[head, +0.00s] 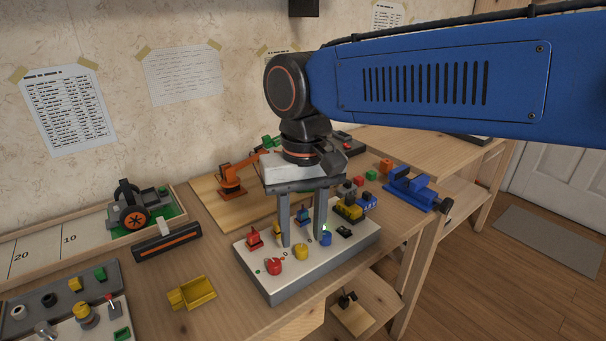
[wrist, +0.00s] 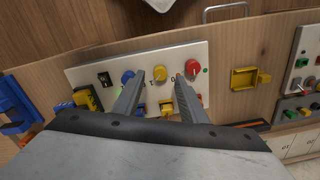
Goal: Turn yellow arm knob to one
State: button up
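The yellow knob (head: 301,252) sits on a white control panel (head: 345,255), between a red knob (head: 274,265) and a blue knob (head: 326,239). In the wrist view the yellow knob (wrist: 160,73) shows between my two fingertips, with the red knob (wrist: 192,67) to the right and the blue knob (wrist: 127,77) to the left. My gripper (head: 304,244) points down over the panel with its fingers apart, one on each side of the yellow knob. I cannot tell whether they touch it. The knob's pointer is too small to read, and small markings beside it are partly hidden.
Red, yellow and blue levers stand behind the knobs, close to my fingers. A yellow tray (head: 193,292) lies left of the panel. An orange model arm (head: 233,177) stands on a board behind, and a blue vise (head: 410,187) is at the right edge of the table.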

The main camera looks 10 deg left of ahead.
aim_at(304, 247)
notch_tip(304, 247, up, 14)
jog(key=shift+d+r, duration=0.15)
jog(key=shift+r, duration=0.05)
jog(key=shift+w, duration=0.1)
dwell(0.3)
jog(key=w+d+f+m+t, duration=0.1)
jog(key=d+f, duration=0.2)
jog(key=d, duration=0.4)
jog(key=w+d+f+m+y, duration=0.1)
jog(key=d+f, duration=0.2)
jog(key=d, duration=0.5)
jog(key=w+d+f+m+t, duration=0.1)
jog(key=w+d+f, duration=0.15)
jog(key=d, duration=0.45)
jog(key=s+d+f+m+t, duration=0.1)
jog(key=s+d+f, duration=0.3)
jog(key=d+f, duration=0.4)
jog(key=s+d+f+m+t+h, duration=0.1)
jog(key=s+d+f+m+t, duration=0.1)
jog(key=s+d+f, duration=0.3)
jog(key=d+f, duration=0.3)
jog(key=d, duration=0.1)
jog(key=shift+f, duration=0.4)
jog(key=shift+s, duration=0.1)
